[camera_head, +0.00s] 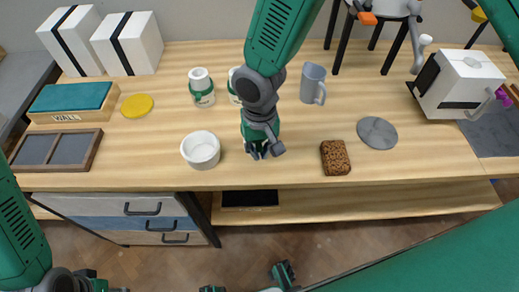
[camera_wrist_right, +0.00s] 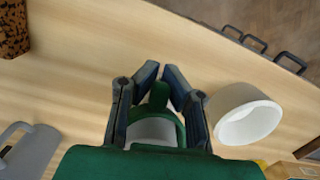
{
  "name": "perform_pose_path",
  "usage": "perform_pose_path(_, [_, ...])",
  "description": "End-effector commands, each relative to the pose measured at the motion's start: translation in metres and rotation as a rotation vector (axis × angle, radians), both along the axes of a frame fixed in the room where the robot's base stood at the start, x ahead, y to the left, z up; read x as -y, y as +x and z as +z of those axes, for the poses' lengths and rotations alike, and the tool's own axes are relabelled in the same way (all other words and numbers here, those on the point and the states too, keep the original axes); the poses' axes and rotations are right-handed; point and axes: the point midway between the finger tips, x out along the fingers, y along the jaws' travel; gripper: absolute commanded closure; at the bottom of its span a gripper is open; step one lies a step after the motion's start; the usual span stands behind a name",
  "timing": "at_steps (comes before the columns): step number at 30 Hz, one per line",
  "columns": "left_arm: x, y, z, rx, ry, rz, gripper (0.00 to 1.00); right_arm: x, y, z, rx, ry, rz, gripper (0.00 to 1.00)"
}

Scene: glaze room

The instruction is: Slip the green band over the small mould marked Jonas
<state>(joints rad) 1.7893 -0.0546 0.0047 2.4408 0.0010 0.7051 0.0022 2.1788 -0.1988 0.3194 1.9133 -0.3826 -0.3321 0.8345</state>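My right gripper (camera_head: 264,152) is low over the front middle of the table, right of the white bowl. In the right wrist view its fingertips (camera_wrist_right: 161,72) nearly meet, with a green band-like piece (camera_wrist_right: 159,97) between them. A pale grey-white surface (camera_wrist_right: 152,130) shows inside the green curve; I cannot tell whether it is a mould inside the band. A white mould with green round it (camera_head: 201,88) stands farther back. Another (camera_head: 234,86) is partly hidden behind my right arm. No name on them is readable. My left gripper (camera_head: 92,284) is at the bottom left, mostly cut off.
The white bowl (camera_head: 201,151) is close left of my right gripper. A grey mug (camera_head: 313,84), brown sponge (camera_head: 335,158) and grey disc (camera_head: 377,133) are to the right. A yellow disc (camera_head: 137,106), teal-topped box (camera_head: 73,100) and divided tray (camera_head: 57,150) are left.

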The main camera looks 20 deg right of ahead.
Motion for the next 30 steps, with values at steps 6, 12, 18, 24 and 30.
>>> perform_pose_path(6, [0.0,0.0,-0.004,0.0,0.0,0.0,0.6,0.0,0.0,-0.009,-0.002,-0.001,0.0,1.0])
perform_pose_path(12, [0.0,0.0,-0.007,0.0,0.0,0.0,0.6,0.0,0.001,-0.014,-0.002,0.0,0.0,1.0])
perform_pose_path(18, [0.0,0.0,-0.01,0.0,0.0,0.0,0.6,0.0,0.001,-0.018,-0.002,0.0,-0.001,1.0])
perform_pose_path(24, [0.0,0.0,-0.013,0.0,0.0,0.0,0.6,0.001,0.001,-0.022,0.0,0.0,-0.001,1.0])
perform_pose_path(30, [0.0,0.0,-0.015,0.0,0.0,0.0,0.6,0.001,0.002,-0.025,0.0,0.0,0.0,1.0])
